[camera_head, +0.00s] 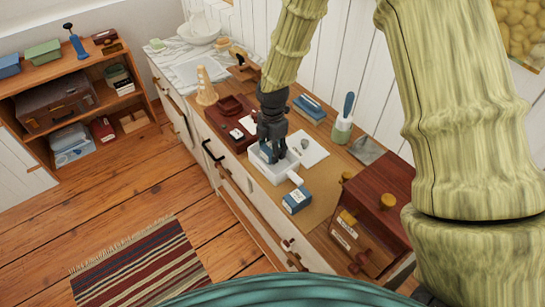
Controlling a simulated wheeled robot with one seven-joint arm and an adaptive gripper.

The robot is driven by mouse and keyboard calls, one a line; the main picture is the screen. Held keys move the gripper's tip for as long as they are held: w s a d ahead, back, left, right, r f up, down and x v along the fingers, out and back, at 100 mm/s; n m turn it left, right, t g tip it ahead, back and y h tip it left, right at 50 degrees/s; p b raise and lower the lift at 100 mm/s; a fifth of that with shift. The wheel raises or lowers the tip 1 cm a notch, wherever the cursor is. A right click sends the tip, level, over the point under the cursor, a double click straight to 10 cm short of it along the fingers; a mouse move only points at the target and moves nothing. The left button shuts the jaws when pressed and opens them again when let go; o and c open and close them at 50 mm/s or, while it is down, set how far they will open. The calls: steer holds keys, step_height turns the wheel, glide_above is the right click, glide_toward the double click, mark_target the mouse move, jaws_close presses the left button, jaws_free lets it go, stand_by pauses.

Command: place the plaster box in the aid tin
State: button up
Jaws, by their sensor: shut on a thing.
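The aid tin (267,172) is a white, open, low box on the wooden-topped cabinet, just below my gripper. My gripper (274,158) is dark and points down, its fingertips at the tin's opening. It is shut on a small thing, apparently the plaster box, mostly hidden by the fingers. I cannot tell whether that thing touches the tin's floor. A blue box with a white label (297,201) stands beside the tin on the near right.
A dark red tray (232,112) lies left of the tin. A white sheet (311,150), a blue book-like block (309,108) and a blue-handled brush in a cup (343,124) lie behind. A red-brown wooden chest (381,195) stands at right. A shelf (144,92) is far left.

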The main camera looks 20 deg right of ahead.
mark_target(272, 165)
steer(key=shift+f+p, duration=0.5)
steer(key=shift+f, duration=1.7)
steer(key=shift+f, duration=0.1)
steer(key=o, duration=1)
steer(key=shift+o, duration=0.2)
steer(key=shift+r+b, duration=1.45)
steer(key=shift+r, duration=4.7)
